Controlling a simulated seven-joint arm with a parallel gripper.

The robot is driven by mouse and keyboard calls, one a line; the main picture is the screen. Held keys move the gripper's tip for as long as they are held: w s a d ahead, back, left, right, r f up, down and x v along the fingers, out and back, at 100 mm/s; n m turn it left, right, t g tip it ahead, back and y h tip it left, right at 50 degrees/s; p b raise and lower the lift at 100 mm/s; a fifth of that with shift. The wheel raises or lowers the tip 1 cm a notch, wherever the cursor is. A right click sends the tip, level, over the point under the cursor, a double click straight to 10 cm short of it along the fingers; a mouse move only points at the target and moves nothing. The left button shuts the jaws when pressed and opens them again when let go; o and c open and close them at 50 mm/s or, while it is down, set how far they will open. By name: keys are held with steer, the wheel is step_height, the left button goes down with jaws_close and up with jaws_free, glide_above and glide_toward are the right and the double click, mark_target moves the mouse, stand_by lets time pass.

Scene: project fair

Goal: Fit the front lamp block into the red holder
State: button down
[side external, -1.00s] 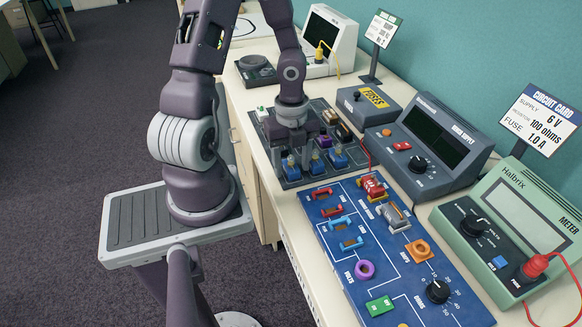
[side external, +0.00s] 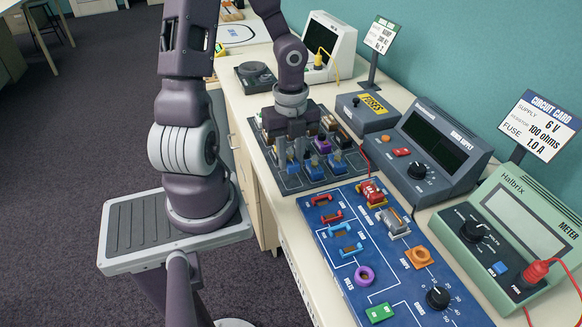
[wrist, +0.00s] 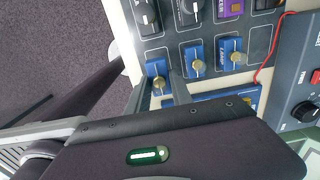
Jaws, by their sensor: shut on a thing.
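Blue blocks with brass knobs stand in a row along the near side of the dark tray. My gripper (side external: 290,152) is shut on the leftmost blue block (side external: 293,168), its fingers on either side of it. In the wrist view my fingertips (wrist: 160,90) flank that block (wrist: 157,76), which still stands at its place in the tray. Red bracket-shaped pieces (side external: 331,216) sit on the blue circuit board, and a larger red piece (side external: 371,191) sits at its top; I cannot tell which is the red holder. Both look free of any blue block.
The dark tray (side external: 290,184) holds other blocks close beside my gripper, including a purple one (side external: 323,145). The blue board (side external: 385,275) lies in front, with blue brackets (side external: 345,240) and a knob. The grey supply (side external: 435,150) and green meter (side external: 505,235) stand to the right.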

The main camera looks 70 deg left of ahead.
step_height(320, 180, up, 6)
steer(key=shift+d+f, duration=0.1)
steer(key=shift+f, duration=0.15)
steer(key=w+d+r, duration=0.1)
steer(key=w+d, duration=0.2)
steer(key=d, duration=1)
glide_above(327, 212)
steer(key=shift+f, duration=3.7)
steer(key=shift+f, duration=0.7)
steer(key=c, duration=1.1)
jaws_free()
steer(key=shift+o, duration=0.4)
steer(key=o, duration=0.4)
steer(key=shift+o, duration=0.2)
